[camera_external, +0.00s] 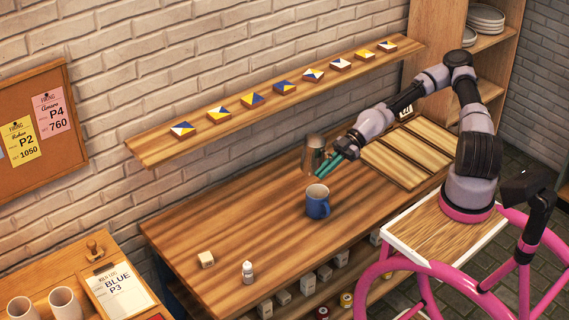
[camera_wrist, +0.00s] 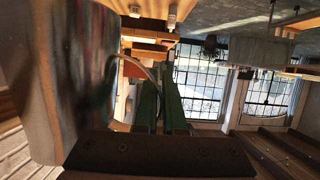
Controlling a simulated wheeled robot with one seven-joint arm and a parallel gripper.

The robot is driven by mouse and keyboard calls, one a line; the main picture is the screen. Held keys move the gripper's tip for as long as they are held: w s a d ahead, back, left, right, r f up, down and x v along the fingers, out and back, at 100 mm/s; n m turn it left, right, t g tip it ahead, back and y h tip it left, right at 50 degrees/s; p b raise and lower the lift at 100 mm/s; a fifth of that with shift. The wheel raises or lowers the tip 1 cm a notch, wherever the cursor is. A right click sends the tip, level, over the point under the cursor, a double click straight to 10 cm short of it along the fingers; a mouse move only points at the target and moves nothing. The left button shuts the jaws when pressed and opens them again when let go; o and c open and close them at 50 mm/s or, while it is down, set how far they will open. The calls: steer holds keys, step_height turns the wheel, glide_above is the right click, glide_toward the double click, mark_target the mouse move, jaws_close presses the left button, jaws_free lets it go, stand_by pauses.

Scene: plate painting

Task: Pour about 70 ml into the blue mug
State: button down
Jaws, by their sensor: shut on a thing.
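My gripper (camera_external: 332,164) has green fingers and is shut on the pitcher's handle, reaching in from the right. In the wrist view the pitcher (camera_wrist: 65,75) fills the left side, and its thin curved handle runs to my green fingers (camera_wrist: 160,95). The mug cannot be made out there. The pitcher's contents and the mug's inside level cannot be seen.
A small pale block (camera_external: 206,259) and a small white bottle (camera_external: 248,271) stand at the table's front left. Slatted wooden boards (camera_external: 407,152) lie at the right end. A wall shelf (camera_external: 270,103) with several painted tiles runs behind.

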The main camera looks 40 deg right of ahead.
steer(key=s+d+r+n+g+h, duration=0.1)
steer(key=s+d+r+n+g, duration=0.2)
steer(key=s+d+r, duration=0.4)
steer(key=s+d+r+n+g+h, duration=0.15)
steer(key=s+d+r+g, duration=0.25)
steer(key=s, duration=0.4)
step_height(320, 180, down, 27)
steer(key=shift+s+n+y, duration=0.15)
steer(key=shift+n+y, duration=0.2)
steer(key=shift+y, duration=0.1)
steer(key=shift+a+r, duration=0.1)
steer(key=shift+r, duration=0.1)
steer(key=w+a+r+m+g+b, duration=0.1)
steer(key=w+a+r+m+g, duration=0.1)
steer(key=w+r+m, duration=0.2)
steer(key=w+a+r+m+g+h, duration=0.1)
steer(key=w+a+r+m+g, duration=0.1)
steer(key=r+m, duration=0.4)
steer(key=shift+w+a+r+g+b, duration=0.35)
steer(key=shift+w+r+g, duration=0.6)
steer(key=shift+r, duration=1)
